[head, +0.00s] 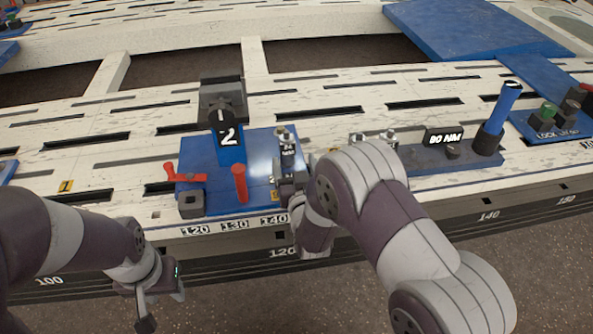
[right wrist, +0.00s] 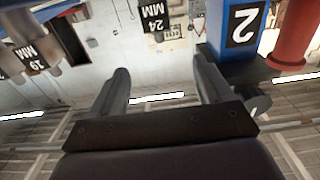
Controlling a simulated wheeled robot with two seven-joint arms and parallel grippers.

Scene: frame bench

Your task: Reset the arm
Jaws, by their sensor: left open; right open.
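My right gripper (head: 290,183) is over the right side of a blue station plate (head: 210,204) marked 2. In the right wrist view its two fingers (right wrist: 163,88) stand wide apart with nothing between them. My left gripper (head: 160,306) hangs low at the bench's front edge, open; I see nothing in it. The plate carries a blue post (head: 228,150), a red upright handle (head: 240,183) and a red lever (head: 185,177). The blue post also shows upside down in the right wrist view (right wrist: 232,45). My right arm hides part of the bench.
A grey fixture with a blue cylinder (head: 499,108) and a "80 NM" display (head: 443,136) stands right of my right arm. A lock station (head: 546,124) is further right. Labels "24 MM" (right wrist: 153,22) and "19 MM" (right wrist: 30,57) show beyond my right fingers. The slotted white bench (head: 115,118) has bare stretches.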

